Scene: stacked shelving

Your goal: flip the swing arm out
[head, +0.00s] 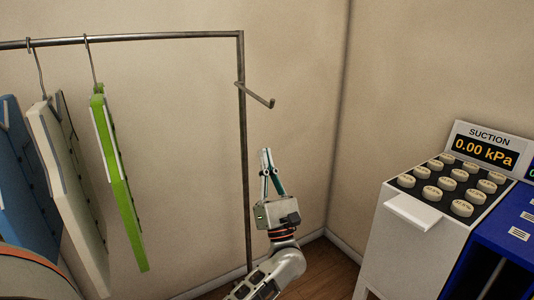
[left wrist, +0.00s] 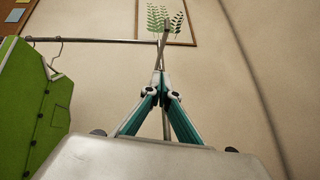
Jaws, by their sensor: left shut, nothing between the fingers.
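The swing arm (head: 256,95) is a short thin metal bar on the upright post of a clothes rack (head: 244,160). It juts out to the right of the post and ends in a small upturned tip. My left gripper (head: 266,153) is shut and empty, pointing up, below the swing arm and right of the post. A gap shows between its fingertips and the bar in the head view. In the left wrist view the shut fingertips (left wrist: 160,76) overlap the lower end of a thin bar (left wrist: 164,45); I cannot tell if they touch. My right gripper is not in view.
Blue, white and green garment-like panels (head: 120,185) hang from the rack's top rail (head: 140,38) at left. A white cabinet with round knobs and a suction display (head: 484,150) stands at right, beside a blue unit (head: 505,235). Walls meet in a corner behind the gripper.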

